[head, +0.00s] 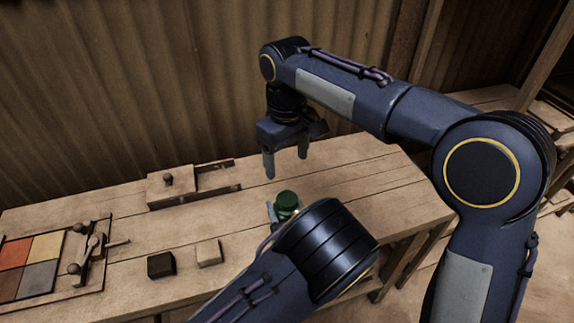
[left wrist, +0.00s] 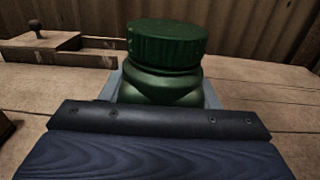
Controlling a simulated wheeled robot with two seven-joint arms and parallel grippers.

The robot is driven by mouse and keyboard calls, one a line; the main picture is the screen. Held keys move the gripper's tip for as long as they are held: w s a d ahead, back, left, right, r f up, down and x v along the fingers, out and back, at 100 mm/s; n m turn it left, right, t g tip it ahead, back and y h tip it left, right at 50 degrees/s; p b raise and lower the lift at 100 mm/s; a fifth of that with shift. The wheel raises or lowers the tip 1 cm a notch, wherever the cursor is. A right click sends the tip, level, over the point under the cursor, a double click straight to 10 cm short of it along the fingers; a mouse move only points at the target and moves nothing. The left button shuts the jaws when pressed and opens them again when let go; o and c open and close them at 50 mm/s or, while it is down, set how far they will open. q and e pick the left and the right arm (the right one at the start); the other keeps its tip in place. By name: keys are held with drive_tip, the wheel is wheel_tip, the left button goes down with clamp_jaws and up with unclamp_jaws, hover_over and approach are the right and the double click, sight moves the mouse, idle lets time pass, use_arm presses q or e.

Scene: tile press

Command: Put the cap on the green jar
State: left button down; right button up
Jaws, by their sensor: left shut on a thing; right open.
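The green jar (left wrist: 165,88) stands upright on the wooden bench, between the grey fingers of my left gripper (left wrist: 163,92), which is shut on its body. A dark green ridged cap (left wrist: 167,42) sits on top of the jar; I cannot tell whether it is fully tightened. In the head view the cap (head: 287,199) shows just beyond my left wrist, which hides most of the jar. My right gripper (head: 286,166) is open and empty, pointing down above and slightly behind the cap, apart from it.
On the bench (head: 370,195), a wooden box with a knob (head: 168,188) stands at the back. A black block (head: 161,265) and a pale wooden block (head: 209,253) lie in front. A tray of coloured tiles (head: 68,295) is at the left. The bench right of the jar is clear.

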use_arm(q)
drive_tip(key=shift+c, duration=2.2)
unclamp_jaws()
drive_tip(key=shift+b+v, duration=0.75)
drive_tip(key=shift+v, duration=3.1)
drive_tip(key=shift+s, duration=0.1)
